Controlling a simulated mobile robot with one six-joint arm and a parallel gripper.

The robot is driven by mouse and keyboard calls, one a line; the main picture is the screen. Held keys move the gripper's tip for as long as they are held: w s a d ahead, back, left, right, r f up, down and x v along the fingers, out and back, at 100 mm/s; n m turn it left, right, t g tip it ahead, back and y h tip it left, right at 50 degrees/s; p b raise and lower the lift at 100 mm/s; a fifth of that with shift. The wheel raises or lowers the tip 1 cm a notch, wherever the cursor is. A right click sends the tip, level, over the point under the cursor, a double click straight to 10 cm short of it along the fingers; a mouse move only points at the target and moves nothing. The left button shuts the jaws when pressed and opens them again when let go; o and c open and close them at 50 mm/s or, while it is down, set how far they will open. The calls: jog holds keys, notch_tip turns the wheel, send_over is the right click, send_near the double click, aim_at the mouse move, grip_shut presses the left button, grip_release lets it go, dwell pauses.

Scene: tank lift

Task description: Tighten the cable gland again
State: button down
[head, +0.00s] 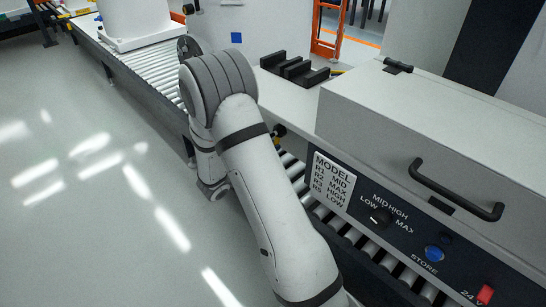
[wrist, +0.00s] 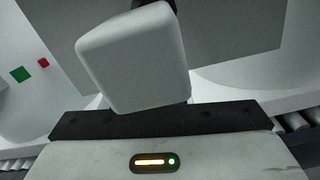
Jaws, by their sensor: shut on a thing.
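In the wrist view my gripper (wrist: 150,12) reaches to the top edge, with a pale rounded finger block above a dark rail and my gripper's pale body. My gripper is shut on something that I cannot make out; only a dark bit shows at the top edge. Behind it are a grey panel and white curved surfaces. In the head view my arm hides my gripper and what it holds. I cannot pick out the cable gland in either view.
In the head view a grey cabinet (head: 440,110) with a black handle (head: 455,190), dial (head: 380,216) and blue button (head: 434,253) stands at right. A black slotted block (head: 295,68) lies on the bench. A roller conveyor (head: 150,68) carries a white tank (head: 138,20). Floor at left is clear.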

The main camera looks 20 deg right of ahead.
jog(key=shift+w+a+m+b, duration=0.15)
jog(key=shift+w+m+b, duration=0.15)
jog(key=shift+m+b, duration=0.25)
jog(key=shift+r, duration=0.1)
jog(key=c, duration=1.5)
grip_release()
jog(key=v, duration=0.7)
jog(key=shift+s+a, duration=0.1)
jog(key=shift+a, duration=0.3)
